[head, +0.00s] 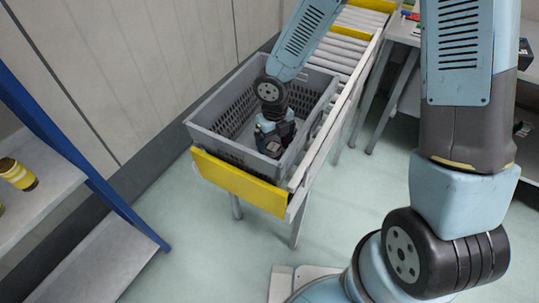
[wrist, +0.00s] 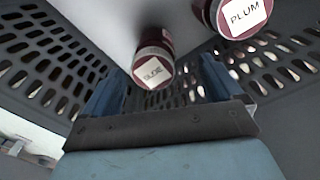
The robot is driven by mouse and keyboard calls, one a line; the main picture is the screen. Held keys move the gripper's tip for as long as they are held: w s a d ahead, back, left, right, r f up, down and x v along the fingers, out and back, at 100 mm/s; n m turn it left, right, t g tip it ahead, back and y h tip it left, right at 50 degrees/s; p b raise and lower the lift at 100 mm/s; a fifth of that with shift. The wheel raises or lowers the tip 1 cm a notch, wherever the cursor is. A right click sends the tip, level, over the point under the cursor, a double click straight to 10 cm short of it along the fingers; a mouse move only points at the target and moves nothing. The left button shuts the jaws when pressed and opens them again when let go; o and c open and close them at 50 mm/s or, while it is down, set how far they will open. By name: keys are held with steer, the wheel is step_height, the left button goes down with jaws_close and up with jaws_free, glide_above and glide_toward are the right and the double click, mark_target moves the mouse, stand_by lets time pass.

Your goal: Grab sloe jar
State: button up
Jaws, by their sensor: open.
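The sloe jar (wrist: 153,68) shows in the wrist view as a dark red jar with a pale label on its end; the lettering is small but looks like SLOE. It lies in view between the two blue fingers of my gripper (wrist: 158,74), which are open. I cannot tell how far it is beyond the fingertips, and no grip on it shows. In the head view my gripper (head: 272,139) is down inside the grey crate (head: 212,136). My arm and the crate walls hide the jar there.
A dark red plum jar (wrist: 240,16) stands right of the sloe jar in the wrist view. Perforated crate walls are close on both sides. The crate sits on a roller conveyor (head: 345,50) with a yellow end plate (head: 238,182). A yellow jar (head: 17,174) is on the left shelf.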

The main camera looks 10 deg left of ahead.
mark_target(273, 157)
steer(key=shift+s+a+f, duration=0.1)
steer(key=shift+a+f, duration=0.05)
steer(key=shift+f, duration=0.55)
steer(key=shift+s+a+f, duration=0.1)
steer(key=shift+f, duration=0.6)
steer(key=shift+w+f, duration=0.1)
steer(key=shift+f, duration=1.2)
steer(key=c, duration=1.4)
steer(key=shift+r, duration=0.1)
